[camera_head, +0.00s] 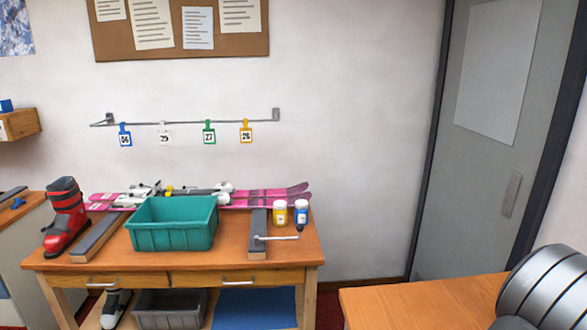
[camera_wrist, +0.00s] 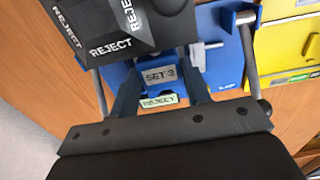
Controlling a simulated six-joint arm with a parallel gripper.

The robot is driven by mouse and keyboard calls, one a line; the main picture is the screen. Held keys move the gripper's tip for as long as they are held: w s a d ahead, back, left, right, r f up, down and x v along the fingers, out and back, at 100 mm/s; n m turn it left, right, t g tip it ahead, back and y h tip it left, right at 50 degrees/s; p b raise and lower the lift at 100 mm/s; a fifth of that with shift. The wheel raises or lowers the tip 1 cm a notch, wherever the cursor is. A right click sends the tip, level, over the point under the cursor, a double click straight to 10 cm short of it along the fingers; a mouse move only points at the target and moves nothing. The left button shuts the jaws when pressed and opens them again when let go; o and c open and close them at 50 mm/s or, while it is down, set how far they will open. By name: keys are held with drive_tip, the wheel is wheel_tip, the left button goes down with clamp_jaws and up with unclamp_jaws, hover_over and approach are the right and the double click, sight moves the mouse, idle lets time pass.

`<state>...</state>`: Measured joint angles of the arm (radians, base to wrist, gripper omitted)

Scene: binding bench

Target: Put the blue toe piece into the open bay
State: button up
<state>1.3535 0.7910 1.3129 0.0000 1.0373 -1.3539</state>
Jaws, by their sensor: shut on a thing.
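In the wrist view my gripper (camera_wrist: 163,72) is shut on the blue toe piece (camera_wrist: 152,88), which sits between its two dark fingers. The piece bears a grey label reading SET 3, and a small pale green REJECT label shows just below it. Its far end is hidden behind a black block or box (camera_wrist: 145,38) marked REJECT, so I cannot tell what it touches there. Just right of the fingers is a blue panel or holder (camera_wrist: 226,48) with metal rods. No open bay can be made out for certain. My gripper does not show in the head view.
A yellow unit (camera_wrist: 287,50) stands right of the blue holder, over a wooden surface. A bare wooden tabletop (camera_head: 420,303) is at lower right.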

drive_tip(key=shift+r, duration=0.15)
drive_tip(key=shift+r, duration=2.35)
